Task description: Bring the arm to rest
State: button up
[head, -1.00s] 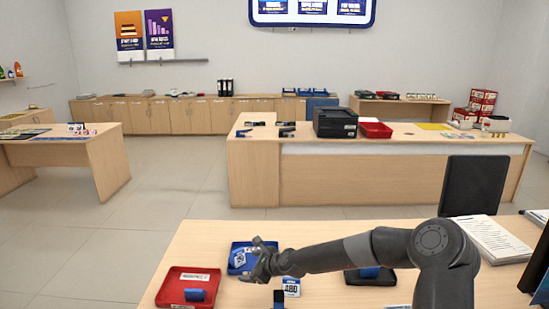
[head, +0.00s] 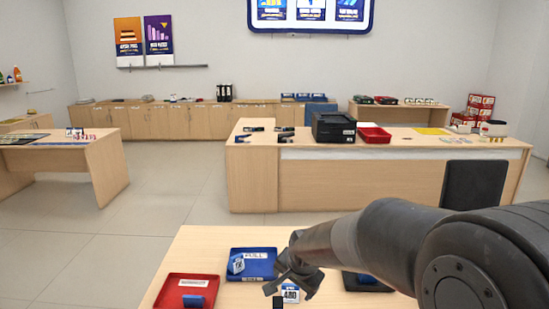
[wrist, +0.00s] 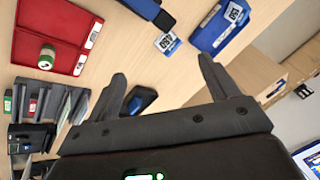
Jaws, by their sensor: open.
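My arm reaches in from the right of the head view, and its dark links cover the right part of the near desk (head: 210,245). My gripper (head: 281,288) hangs above that desk, by the right side of the blue tray (head: 262,270). In the wrist view the two fingers of my gripper (wrist: 162,70) stand wide apart, and nothing is held between them. The fingers look clear of the trays and the desk top.
A red tray (head: 168,291) lies left of the blue tray. A 480 tag (head: 290,294) lies by the gripper, and a dark tray (head: 352,283) is partly behind my arm. A long counter (head: 400,175) with a black printer (head: 334,127) stands beyond open floor.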

jog(key=s+d+r+n, duration=0.2)
jog(key=s+d+r, duration=0.1)
jog(key=s, duration=0.5)
jog(key=s+d+r+n, duration=0.2)
jog(key=s+d+r, duration=0.1)
jog(key=s, duration=0.5)
jog(key=s+d+r+n+h, duration=0.1)
jog(key=s+d+r+n, duration=0.2)
jog(key=s, duration=0.5)
notch_tip(320, 180, up, 2)
jog(key=shift+s+d+r+t, duration=0.2)
jog(key=shift+s+d+t, duration=0.1)
jog(key=shift+d, duration=0.3)
